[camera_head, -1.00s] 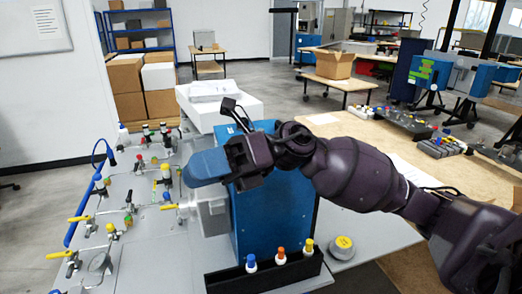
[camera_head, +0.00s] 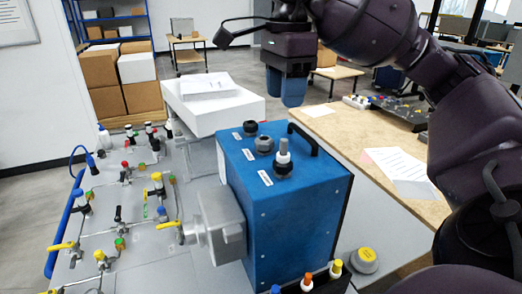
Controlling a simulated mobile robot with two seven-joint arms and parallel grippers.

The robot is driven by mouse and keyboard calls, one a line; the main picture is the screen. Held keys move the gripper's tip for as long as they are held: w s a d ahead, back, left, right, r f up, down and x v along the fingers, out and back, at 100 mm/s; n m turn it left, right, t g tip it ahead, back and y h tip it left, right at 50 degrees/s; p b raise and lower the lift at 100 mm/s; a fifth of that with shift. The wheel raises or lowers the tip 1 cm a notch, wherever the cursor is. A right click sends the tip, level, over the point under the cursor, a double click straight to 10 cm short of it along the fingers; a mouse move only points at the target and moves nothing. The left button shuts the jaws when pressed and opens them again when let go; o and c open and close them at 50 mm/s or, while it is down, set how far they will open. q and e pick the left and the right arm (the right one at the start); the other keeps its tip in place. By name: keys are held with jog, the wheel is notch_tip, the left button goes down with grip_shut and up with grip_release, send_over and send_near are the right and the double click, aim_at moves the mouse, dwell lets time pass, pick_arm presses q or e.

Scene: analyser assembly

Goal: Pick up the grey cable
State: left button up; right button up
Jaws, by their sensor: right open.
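The blue analyser box (camera_head: 300,222) stands on the grey bench. On its top are dark round fittings, and a short grey upright piece (camera_head: 283,151) rises from the nearest one. It may be the grey cable; I cannot tell for sure. My right gripper (camera_head: 287,101) points down with its blue fingertips, above and behind the box top in the picture, apart from the grey piece. It is open, with nothing seen between the fingers. My left gripper is out of view.
A black handle (camera_head: 303,139) stands on the box's right top edge. Valves and pipes (camera_head: 120,215) fill the bench's left. A white box (camera_head: 212,108) stands behind. Capped bottles (camera_head: 307,282) stand in front. A wooden table (camera_head: 345,135) with papers is at right.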

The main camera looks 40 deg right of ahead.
jog(key=shift+w+d+f, duration=0.1)
jog(key=shift+w+f, duration=0.15)
jog(key=shift+w, duration=0.05)
send_over(284, 139)
jog(key=f, duration=0.4)
jog(key=shift+s+a+f, duration=0.15)
jog(key=shift+a, duration=0.05)
jog(key=shift+f, duration=0.65)
jog(key=shift+d+f, duration=0.15)
jog(key=shift+f, duration=2.1)
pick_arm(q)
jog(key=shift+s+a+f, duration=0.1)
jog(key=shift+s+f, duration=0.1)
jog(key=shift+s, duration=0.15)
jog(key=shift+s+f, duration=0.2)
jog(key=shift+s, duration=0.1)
pick_arm(e)
grip_shut()
